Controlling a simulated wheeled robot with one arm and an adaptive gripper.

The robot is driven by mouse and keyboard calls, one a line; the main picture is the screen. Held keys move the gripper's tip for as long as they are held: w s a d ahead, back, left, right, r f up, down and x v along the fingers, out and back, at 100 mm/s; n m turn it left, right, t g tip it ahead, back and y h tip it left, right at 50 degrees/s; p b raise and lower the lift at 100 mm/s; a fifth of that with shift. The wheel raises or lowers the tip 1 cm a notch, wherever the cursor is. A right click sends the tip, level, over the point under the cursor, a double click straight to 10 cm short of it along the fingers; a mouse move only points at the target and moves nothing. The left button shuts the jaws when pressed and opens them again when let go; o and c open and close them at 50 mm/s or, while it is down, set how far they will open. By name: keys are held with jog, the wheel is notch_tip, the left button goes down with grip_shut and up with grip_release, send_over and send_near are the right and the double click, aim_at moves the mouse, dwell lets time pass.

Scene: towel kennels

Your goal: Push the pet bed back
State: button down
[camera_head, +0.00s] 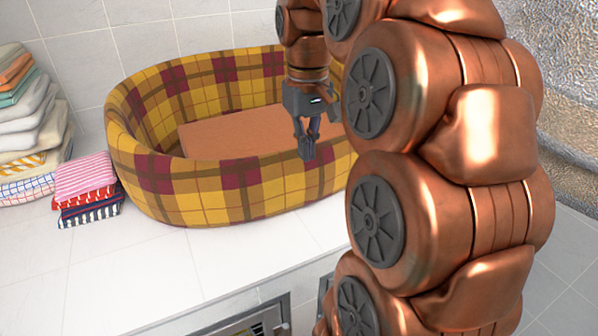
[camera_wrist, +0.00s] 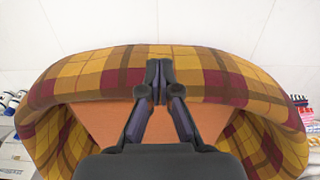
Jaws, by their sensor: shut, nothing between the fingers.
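The pet bed (camera_head: 203,196) is an oval, padded bed in yellow, brown and maroon plaid with a flat orange-brown cushion (camera_head: 230,130). It stands upright on the white tiled counter, its back near the tiled wall. My arm hides its right end in the head view. My gripper (camera_head: 307,150) points down over the front part of the bed, fingers shut and empty, tips at the front rim. In the wrist view the bed (camera_wrist: 90,75) fills the middle, and my gripper's fingertips (camera_wrist: 159,68) overlap its rim. I cannot tell whether they touch it.
Folded towels (camera_head: 30,115) are stacked left of the bed. Pink and navy striped towels (camera_head: 87,185) lie close to its left side. The counter (camera_head: 180,268) is clear in front of the bed. A metal-framed front (camera_head: 255,325) is below the counter edge. Textured glass is at right.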

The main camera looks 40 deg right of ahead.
jog(key=w+f+p, duration=0.3)
jog(key=f+p, duration=0.2)
jog(key=f, duration=0.4)
jog(key=shift+w+d+f, duration=0.4)
jog(key=shift+d, duration=0.05)
dwell(0.5)
dwell(0.3)
